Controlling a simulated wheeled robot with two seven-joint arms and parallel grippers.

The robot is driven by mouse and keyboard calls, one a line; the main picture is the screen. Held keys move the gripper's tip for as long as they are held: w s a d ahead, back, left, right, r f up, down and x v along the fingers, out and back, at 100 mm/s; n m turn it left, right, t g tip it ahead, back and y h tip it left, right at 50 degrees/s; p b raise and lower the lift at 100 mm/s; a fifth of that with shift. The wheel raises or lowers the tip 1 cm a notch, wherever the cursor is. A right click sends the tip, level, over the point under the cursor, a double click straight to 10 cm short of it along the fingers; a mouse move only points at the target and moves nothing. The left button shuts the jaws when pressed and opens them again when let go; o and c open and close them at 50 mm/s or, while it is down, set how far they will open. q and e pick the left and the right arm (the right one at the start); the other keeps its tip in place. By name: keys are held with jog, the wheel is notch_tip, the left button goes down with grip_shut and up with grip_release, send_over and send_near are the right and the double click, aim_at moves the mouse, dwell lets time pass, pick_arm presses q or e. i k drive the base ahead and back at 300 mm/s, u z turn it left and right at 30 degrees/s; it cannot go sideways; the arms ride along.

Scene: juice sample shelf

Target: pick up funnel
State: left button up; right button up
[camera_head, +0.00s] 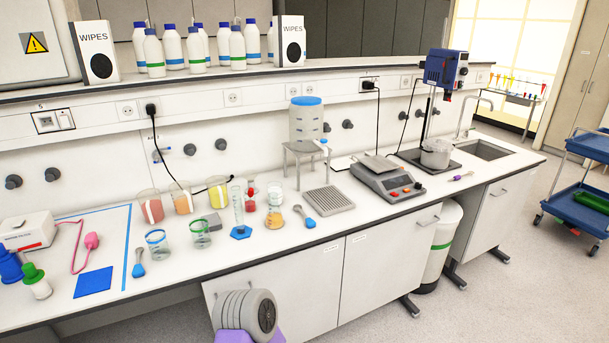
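I cannot make out a funnel with certainty. Several small coloured pieces with thin stems (519,83) stand on a rack by the bright window at the far right; they may be funnels, but they are too small to tell. On the bench, two small blue scoop-like tools lie near the front, one at the left (139,264) and one at the middle (305,217). Neither of my grippers shows in the head view.
The long white bench (218,262) holds several beakers, a blue-based cylinder (238,213), a drain tray (328,201), a hotplate or scale (388,182) and a stirrer stand (444,71). A blue cart (590,197) stands right. The floor between is clear.

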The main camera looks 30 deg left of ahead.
aim_at(250, 175)
jog(key=z, duration=0.2)
jog(key=i, duration=0.7)
jog(key=u, duration=1.9)
